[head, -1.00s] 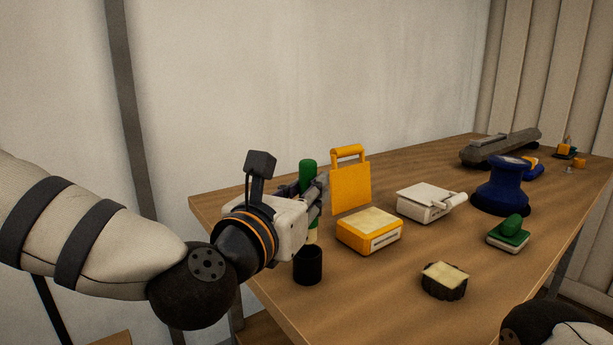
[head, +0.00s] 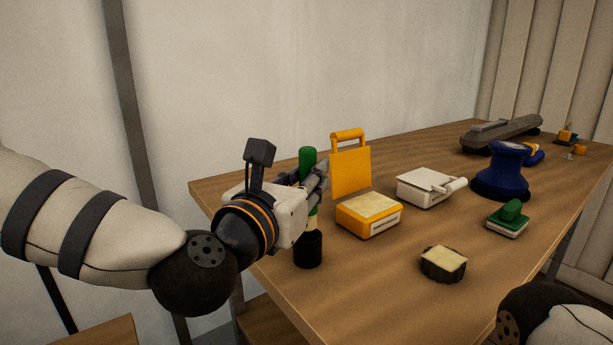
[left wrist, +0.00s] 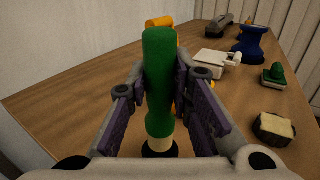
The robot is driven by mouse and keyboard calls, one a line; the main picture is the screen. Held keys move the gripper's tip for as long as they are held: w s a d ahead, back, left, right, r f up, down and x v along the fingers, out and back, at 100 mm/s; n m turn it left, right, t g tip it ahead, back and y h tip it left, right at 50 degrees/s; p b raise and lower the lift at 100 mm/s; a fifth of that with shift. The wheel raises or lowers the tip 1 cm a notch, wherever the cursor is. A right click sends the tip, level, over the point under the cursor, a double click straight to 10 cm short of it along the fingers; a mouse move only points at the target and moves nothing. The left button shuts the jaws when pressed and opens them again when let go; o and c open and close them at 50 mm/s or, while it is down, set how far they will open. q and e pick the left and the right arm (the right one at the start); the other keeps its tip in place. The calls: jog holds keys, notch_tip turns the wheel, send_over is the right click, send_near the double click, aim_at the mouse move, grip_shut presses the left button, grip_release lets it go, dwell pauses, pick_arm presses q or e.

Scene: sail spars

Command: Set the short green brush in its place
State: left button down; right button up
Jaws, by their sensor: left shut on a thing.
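The short green brush (head: 307,161) stands upright with its green handle up and a pale lower part below. My left gripper (head: 318,184) is shut on the handle. In the left wrist view the brush (left wrist: 159,80) is between the two purple-padded fingers of the gripper (left wrist: 163,100). A black round cup (head: 308,250) stands on the table's near left part, directly under the brush. The pale lower end meets the cup's mouth; its tip is hidden, seemingly inside. The cup's rim shows only partly in the left wrist view (left wrist: 160,151). My right gripper is not in view.
A yellow box with a raised lid (head: 369,215), a white box (head: 428,188), a dark block with a pale top (head: 443,264), a green-topped block (head: 508,218) and a blue spool-shaped thing (head: 502,172) stand right of the cup. Bare wooden table (head: 380,290) lies in front.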

pick_arm(q)
jog(key=shift+f, duration=0.15)
jog(key=shift+f+b, duration=0.7)
jog(key=shift+f, duration=0.95)
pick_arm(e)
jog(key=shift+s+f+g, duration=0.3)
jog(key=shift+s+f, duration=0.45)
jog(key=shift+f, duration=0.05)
pick_arm(q)
jog(key=shift+f, duration=0.35)
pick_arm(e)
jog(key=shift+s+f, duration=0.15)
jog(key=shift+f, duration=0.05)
pick_arm(q)
jog(key=shift+f+b, duration=0.4)
jog(key=shift+f, duration=0.15)
jog(key=shift+s+f+b, duration=0.25)
jog(key=shift+f+b, duration=0.05)
jog(key=shift+f, duration=0.1)
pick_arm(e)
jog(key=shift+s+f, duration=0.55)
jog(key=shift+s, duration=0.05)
